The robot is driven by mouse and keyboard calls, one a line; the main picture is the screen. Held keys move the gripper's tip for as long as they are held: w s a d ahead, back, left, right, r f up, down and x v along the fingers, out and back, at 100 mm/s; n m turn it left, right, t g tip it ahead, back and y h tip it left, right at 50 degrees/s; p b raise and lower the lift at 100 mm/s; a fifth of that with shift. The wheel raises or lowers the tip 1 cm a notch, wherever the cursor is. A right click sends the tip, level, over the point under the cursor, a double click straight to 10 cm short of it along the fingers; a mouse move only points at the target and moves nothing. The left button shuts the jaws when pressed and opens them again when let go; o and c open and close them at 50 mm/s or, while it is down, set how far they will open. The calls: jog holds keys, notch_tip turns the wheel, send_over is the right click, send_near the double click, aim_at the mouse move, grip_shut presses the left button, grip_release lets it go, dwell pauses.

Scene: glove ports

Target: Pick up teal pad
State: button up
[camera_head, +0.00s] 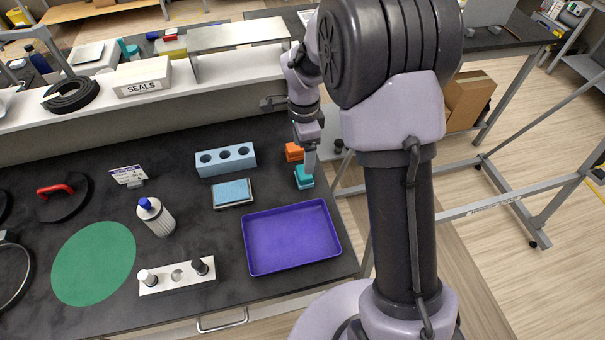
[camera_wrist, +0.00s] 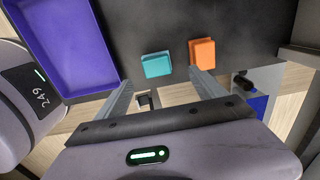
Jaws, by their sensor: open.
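The teal pad (camera_head: 303,178) is a small block lying on the dark bench top near its right edge, right of the blue block with holes. In the wrist view the teal pad (camera_wrist: 157,65) lies just beyond my fingertips, between their lines and nearer the left one. An orange pad (camera_head: 294,152) lies close behind it in the head view; in the wrist view the orange pad (camera_wrist: 202,53) is to its right, apart from it, near the tip of my right finger. My gripper (camera_wrist: 163,80) is open and empty.
A purple tray (camera_head: 291,238) lies in front of the teal pad. A blue block with holes (camera_head: 226,160) and a light-blue sponge in a dish (camera_head: 233,193) lie to the left. A white shelf with a SEALS box (camera_head: 142,77) runs behind. The bench edge is close on the right.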

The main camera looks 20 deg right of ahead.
jog(key=f, duration=0.3)
jog(key=f+b, duration=0.1)
jog(key=f, duration=0.2)
jog(key=f+b, duration=0.1)
jog(key=f, duration=0.1)
jog(key=shift+s+d+f, duration=0.25)
jog(key=shift+s+f, duration=0.05)
jog(key=shift+f, duration=0.1)
jog(key=shift+r, duration=0.1)
jog(key=shift+c, duration=0.4)
jog(key=c, duration=1.5)
jog(key=shift+r, duration=0.4)
jog(key=r, duration=0.1)
jog(key=s+r+p, duration=0.1)
jog(key=r, duration=0.1)
jog(key=shift+a, duration=0.1)
jog(key=s+a, duration=0.1)
jog(key=s, duration=0.4)
jog(key=s+a, duration=0.1)
jog(key=s, duration=0.4)
jog(key=s+a+r+p, duration=0.1)
jog(key=s, duration=0.3)
jog(key=shift+s+r, duration=0.1)
jog(key=shift+s, duration=0.3)
